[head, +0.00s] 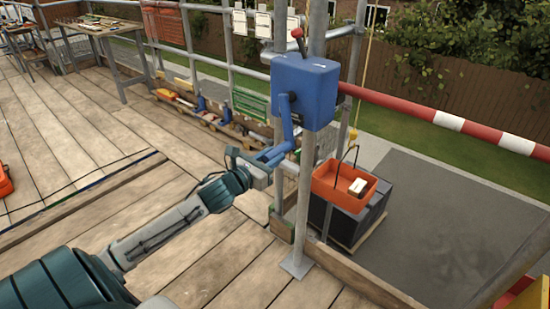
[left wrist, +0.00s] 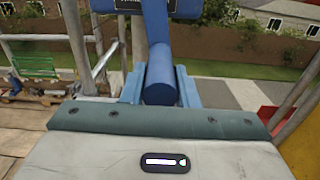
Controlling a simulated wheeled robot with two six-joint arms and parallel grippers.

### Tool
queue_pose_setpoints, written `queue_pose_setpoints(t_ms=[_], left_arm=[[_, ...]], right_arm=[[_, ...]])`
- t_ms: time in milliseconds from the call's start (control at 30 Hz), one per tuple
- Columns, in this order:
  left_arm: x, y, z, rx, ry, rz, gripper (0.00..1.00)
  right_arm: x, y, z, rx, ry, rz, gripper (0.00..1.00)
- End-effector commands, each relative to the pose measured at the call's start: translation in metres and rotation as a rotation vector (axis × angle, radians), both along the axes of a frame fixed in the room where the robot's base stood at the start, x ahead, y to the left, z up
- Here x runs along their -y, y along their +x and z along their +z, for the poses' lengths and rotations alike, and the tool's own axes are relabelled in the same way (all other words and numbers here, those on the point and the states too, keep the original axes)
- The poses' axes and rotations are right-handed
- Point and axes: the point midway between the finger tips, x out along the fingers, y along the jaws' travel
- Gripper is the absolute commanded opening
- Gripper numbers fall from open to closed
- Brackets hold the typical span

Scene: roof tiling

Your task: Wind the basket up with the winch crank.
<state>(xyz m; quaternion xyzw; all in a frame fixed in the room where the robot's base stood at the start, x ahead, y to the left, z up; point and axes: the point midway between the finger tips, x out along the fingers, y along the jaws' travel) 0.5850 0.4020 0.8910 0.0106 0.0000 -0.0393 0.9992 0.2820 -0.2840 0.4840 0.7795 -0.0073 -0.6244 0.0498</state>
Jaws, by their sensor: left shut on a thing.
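The blue winch box (head: 304,92), with a red-knobbed lever on top, is fixed to the scaffold posts. Its blue crank (head: 285,112) points down from the box's left side. My left gripper (head: 274,155) is shut on the crank handle at the crank's lower end. In the left wrist view the round blue handle (left wrist: 161,84) sits between the fingers (left wrist: 160,92). The orange basket (head: 332,184) hangs from a yellow rope and hook (head: 352,136) beyond the posts, with a pale block (head: 357,187) inside. My right gripper is out of view.
A dark stack (head: 370,218) on a pallet is below or behind the basket; I cannot tell if they touch. A red-and-white rail (head: 450,124) runs right from the posts. Planks (head: 80,140) cover the deck. A workbench (head: 95,28) stands at the back left.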

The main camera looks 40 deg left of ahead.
Motion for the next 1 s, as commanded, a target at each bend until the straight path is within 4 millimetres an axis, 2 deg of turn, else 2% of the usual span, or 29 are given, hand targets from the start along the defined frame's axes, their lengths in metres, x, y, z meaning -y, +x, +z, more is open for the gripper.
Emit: queue_pose_setpoints(t_ms=[333, 367, 467, 800, 1000], left_arm=[[-0.002, 0.001, 0.001, 0.000, 0.003, 0.003, 0.00], [-0.002, 0.001, 0.001, 0.000, 0.003, 0.003, 0.29], [-0.001, 0.001, 0.001, 0.000, 0.003, 0.002, 0.49], [-0.001, -0.001, 0.000, -0.001, 0.002, 0.002, 0.49], [-0.003, -0.012, -0.001, -0.003, 0.007, 0.003, 0.49]], right_arm=[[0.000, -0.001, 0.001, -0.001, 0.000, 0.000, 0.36], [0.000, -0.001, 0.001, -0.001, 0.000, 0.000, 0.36], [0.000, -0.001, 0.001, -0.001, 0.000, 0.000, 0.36], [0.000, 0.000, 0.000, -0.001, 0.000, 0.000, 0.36], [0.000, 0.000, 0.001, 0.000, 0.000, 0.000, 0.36]])
